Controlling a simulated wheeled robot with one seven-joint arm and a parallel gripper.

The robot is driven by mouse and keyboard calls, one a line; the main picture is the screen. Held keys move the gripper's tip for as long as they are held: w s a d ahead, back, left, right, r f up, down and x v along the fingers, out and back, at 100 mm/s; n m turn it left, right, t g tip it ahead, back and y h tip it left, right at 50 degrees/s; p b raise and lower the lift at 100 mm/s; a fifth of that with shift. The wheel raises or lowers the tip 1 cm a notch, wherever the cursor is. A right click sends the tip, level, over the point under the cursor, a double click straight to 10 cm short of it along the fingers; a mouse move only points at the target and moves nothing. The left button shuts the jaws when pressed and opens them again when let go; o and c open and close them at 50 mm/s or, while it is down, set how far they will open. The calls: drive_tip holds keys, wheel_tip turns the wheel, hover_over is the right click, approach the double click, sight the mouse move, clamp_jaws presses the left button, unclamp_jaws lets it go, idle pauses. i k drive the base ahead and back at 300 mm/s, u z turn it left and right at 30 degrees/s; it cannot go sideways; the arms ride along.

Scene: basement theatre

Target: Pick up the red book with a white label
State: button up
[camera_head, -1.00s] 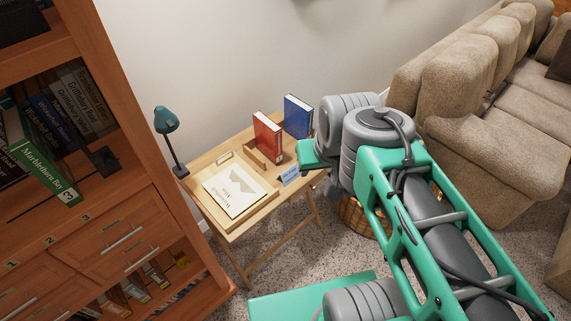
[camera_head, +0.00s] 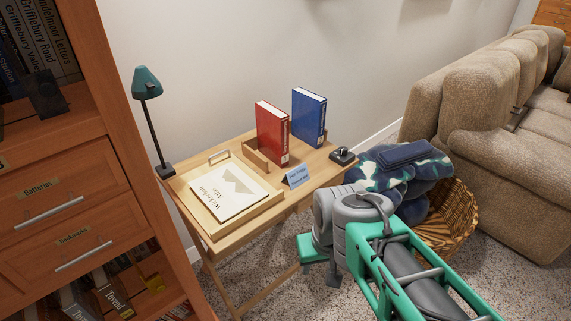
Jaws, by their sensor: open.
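The red book (camera_head: 272,134) stands upright on the small wooden table, with a small white label low on its spine. A wooden holder (camera_head: 254,157) is beside its lower left side. My arm (camera_head: 350,215) reaches in from the lower right, and its grey joint is in front of the table's right front corner, apart from the book. My gripper's fingers cannot be made out; they are out of view or hidden behind the arm.
A blue book (camera_head: 309,116) stands right of the red one. The table also bears a lamp (camera_head: 147,85), a tray with a paper (camera_head: 228,190), a blue card (camera_head: 298,174) and a small dark object (camera_head: 343,156). A basket (camera_head: 452,215) with cloth and a sofa (camera_head: 490,110) are right; a bookcase (camera_head: 125,110) is left.

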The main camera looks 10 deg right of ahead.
sight(272, 123)
drive_tip(key=u, duration=2.85)
drive_tip(key=k, duration=1.15)
drive_tip(key=z, duration=1.25)
drive_tip(key=i, duration=1)
drive_tip(key=z, duration=0.05)
